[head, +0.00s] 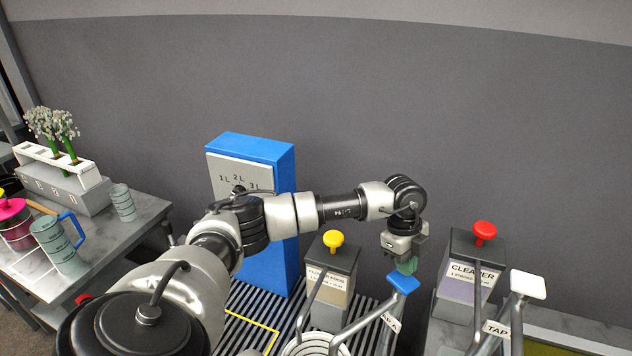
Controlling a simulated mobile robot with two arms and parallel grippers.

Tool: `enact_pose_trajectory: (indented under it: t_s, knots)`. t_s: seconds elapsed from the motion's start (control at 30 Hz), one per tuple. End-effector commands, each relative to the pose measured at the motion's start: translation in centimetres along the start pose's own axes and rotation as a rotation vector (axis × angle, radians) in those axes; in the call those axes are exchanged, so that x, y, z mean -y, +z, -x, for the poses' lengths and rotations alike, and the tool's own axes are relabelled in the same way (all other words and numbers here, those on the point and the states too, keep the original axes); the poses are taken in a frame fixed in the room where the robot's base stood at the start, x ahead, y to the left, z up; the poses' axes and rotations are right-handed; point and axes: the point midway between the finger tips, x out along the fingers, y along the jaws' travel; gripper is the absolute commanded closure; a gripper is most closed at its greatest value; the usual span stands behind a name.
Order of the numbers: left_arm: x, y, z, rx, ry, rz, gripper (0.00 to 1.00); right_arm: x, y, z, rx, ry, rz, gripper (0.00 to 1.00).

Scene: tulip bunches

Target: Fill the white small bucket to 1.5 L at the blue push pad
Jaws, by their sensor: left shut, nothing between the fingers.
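The blue push pad (403,283) tops a grey tap labelled TAP at the lower middle right. My left gripper (407,266) points down with its fingers shut and empty, right over the pad. Its fingertips are at or just above the pad; I cannot tell whether they touch it. A white round rim, seemingly the small bucket (316,345), shows at the bottom edge, left of the pad and by the tap's pipes. Most of it is cut off, and its water level cannot be read. My right gripper is not in view.
A blue cabinet (268,265) with a 1L, 2L, 3L dial stands behind my arm. A yellow-topped flower food dispenser (333,285), a red-topped cleaner dispenser (470,275) and a second tap with a white pad (528,285) stand nearby. Jugs and flowers occupy the left table (150,215).

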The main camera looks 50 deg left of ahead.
Motion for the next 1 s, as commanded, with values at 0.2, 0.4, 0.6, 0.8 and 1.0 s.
enact_pose_trajectory:
  t_s: [0.2, 0.4, 0.6, 0.8, 1.0]
  knots:
    - [0.0, 0.0, 0.0, 0.000, 0.000, 0.000, 1.00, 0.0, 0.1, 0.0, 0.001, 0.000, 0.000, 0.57]
    - [0.0, 0.0, 0.0, 0.000, 0.000, 0.000, 1.00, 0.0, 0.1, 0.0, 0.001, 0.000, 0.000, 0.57]
    - [0.0, 0.1, -0.5, 0.000, 0.001, 0.000, 1.00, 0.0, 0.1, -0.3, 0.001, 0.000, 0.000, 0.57]
    - [0.0, 0.3, -1.3, 0.000, 0.001, 0.001, 1.00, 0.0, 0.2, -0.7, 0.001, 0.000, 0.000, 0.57]
    - [0.0, 0.5, -2.1, 0.000, 0.001, 0.000, 1.00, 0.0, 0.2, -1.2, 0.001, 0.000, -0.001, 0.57]
